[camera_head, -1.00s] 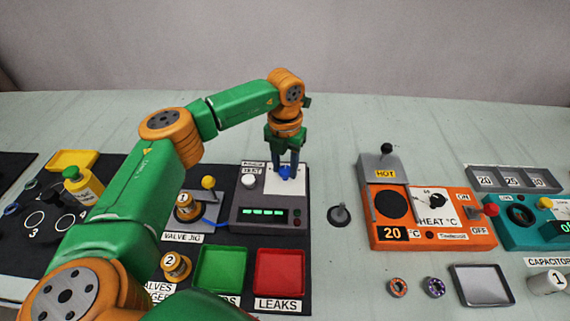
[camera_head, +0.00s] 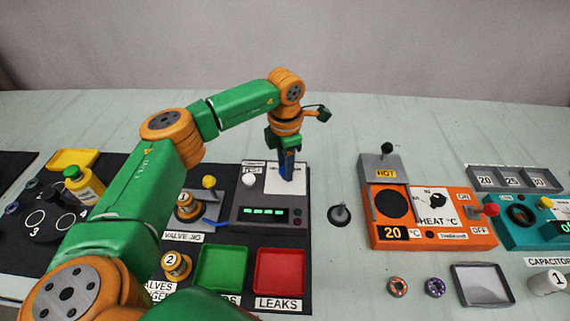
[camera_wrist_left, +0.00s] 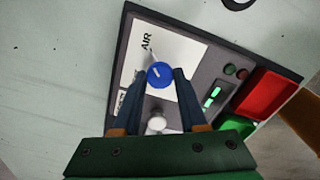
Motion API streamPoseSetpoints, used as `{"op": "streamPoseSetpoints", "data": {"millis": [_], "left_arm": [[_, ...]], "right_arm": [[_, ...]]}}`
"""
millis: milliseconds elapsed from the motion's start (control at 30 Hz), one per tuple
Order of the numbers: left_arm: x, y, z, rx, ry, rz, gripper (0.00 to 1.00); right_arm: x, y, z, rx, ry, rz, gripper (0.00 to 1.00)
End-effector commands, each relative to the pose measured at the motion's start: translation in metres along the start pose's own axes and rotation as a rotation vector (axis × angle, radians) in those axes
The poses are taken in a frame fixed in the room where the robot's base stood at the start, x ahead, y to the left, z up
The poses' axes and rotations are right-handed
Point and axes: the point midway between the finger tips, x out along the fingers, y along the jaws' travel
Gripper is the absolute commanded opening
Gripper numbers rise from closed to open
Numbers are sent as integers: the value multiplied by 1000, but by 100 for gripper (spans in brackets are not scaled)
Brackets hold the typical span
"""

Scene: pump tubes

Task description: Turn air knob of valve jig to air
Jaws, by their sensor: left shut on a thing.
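The valve jig (camera_head: 268,217) is a dark grey box with a white plate (camera_wrist_left: 141,65) at its upper right. A round blue knob (camera_wrist_left: 159,76) with a white mark sits on this plate, seen in the left wrist view. The word AIR (camera_wrist_left: 147,42) is printed on the plate just beyond the knob. My left gripper (camera_head: 286,176) points down over the plate, its fingertips (camera_wrist_left: 161,75) shut on the blue knob's two sides. In the head view the fingers hide the knob. My right gripper is not in view.
A white button (camera_head: 249,180) lies left of the plate, and a lit green display (camera_head: 263,212) is in front. Green (camera_head: 222,268) and red (camera_head: 280,272) trays are nearer me. An orange heater (camera_head: 455,238) stands to the right; a small dark lever (camera_head: 339,215) stands between.

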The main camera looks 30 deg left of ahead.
Motion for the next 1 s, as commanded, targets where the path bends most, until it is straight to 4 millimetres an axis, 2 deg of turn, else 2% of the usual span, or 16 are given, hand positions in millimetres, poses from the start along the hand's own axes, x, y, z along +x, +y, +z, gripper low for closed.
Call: {"op": "streamPoseSetpoints", "data": {"millis": [667, 700, 767, 800, 1000], "left_arm": [[-1, 0, 1, 50, -4, 1, 0], [-1, 0, 1, 50, -4, 1, 53], [-1, 0, 1, 50, -3, 1, 69], [-1, 0, 1, 50, -3, 1, 72], [0, 0, 0, 49, -2, 0, 72]], "right_arm": [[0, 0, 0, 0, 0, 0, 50], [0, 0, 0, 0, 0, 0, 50], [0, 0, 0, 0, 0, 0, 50], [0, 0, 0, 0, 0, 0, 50], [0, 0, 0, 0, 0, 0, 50]]}}
